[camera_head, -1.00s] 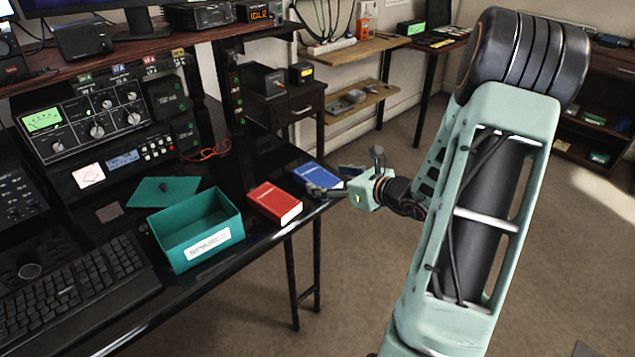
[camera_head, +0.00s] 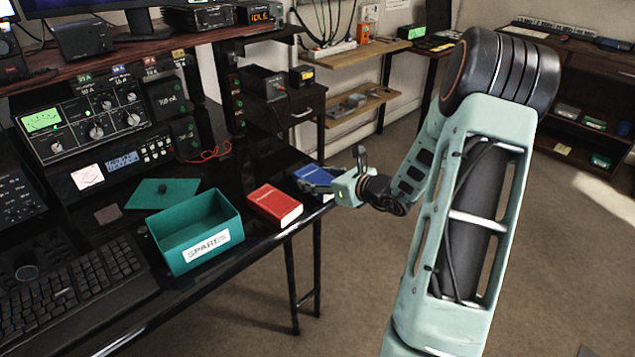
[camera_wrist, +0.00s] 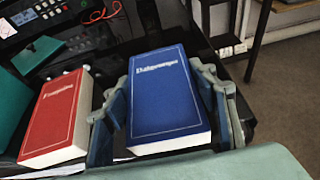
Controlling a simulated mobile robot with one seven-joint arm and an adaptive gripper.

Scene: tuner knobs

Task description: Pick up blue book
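The blue book (camera_wrist: 168,95) lies flat on the black desk, cover up, with its white page edge facing the wrist camera. In the head view the blue book (camera_head: 312,174) is at the desk's right end, partly hidden by my gripper (camera_head: 328,186). In the wrist view my gripper (camera_wrist: 165,88) is open, with one finger to the left and one to the right of the book. The fingers are close to its sides; firm contact is not clear. The book rests on the desk.
A red book (camera_head: 275,205) lies just left of the blue book, near my left finger. A green open box (camera_head: 195,232) labelled SPARES stands farther left. The desk's front edge is close. Radio equipment (camera_head: 85,118) stands at the back left.

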